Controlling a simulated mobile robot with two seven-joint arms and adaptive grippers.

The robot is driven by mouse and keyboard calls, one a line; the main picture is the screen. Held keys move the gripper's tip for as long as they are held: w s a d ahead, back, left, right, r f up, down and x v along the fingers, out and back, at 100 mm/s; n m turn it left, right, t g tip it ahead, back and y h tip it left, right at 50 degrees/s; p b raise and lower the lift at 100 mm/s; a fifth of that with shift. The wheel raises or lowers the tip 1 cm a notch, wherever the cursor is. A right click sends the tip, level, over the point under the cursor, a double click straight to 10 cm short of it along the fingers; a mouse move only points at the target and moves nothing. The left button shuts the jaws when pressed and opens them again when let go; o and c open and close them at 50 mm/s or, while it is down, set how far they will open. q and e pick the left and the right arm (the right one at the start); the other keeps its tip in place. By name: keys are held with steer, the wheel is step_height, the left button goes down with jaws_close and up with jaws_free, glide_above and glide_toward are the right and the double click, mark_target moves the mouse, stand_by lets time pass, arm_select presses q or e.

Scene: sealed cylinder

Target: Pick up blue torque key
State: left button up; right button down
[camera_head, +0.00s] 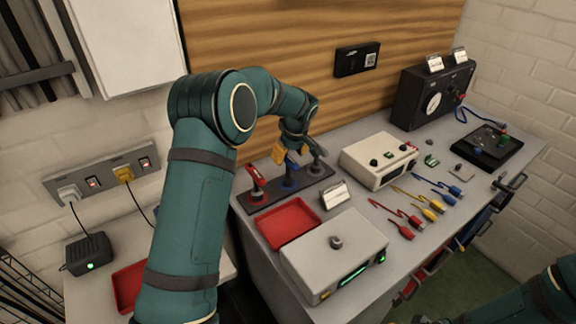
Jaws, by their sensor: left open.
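The blue torque key (290,181) stands upright in the dark holder (271,200) at the back left of the workbench, between a red key (257,187) and a grey key (317,162). My left gripper (290,156) is open, with its yellow fingertips at the top of the blue key. The fingers are small here, and I cannot tell whether they touch it. Part of my right arm shows at the lower right; its gripper is out of view.
A red tray (290,223) and a white box with a knob (335,255) lie in front of the holder. A small label stand (335,196) is close by on the right. A white instrument (379,160) and several coloured cables are farther right. The wooden wall panel is behind.

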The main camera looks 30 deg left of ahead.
mark_target(288, 170)
arm_select(q)
steer(key=x, duration=0.4)
steer(key=shift+w+f, duration=0.1)
jaws_close()
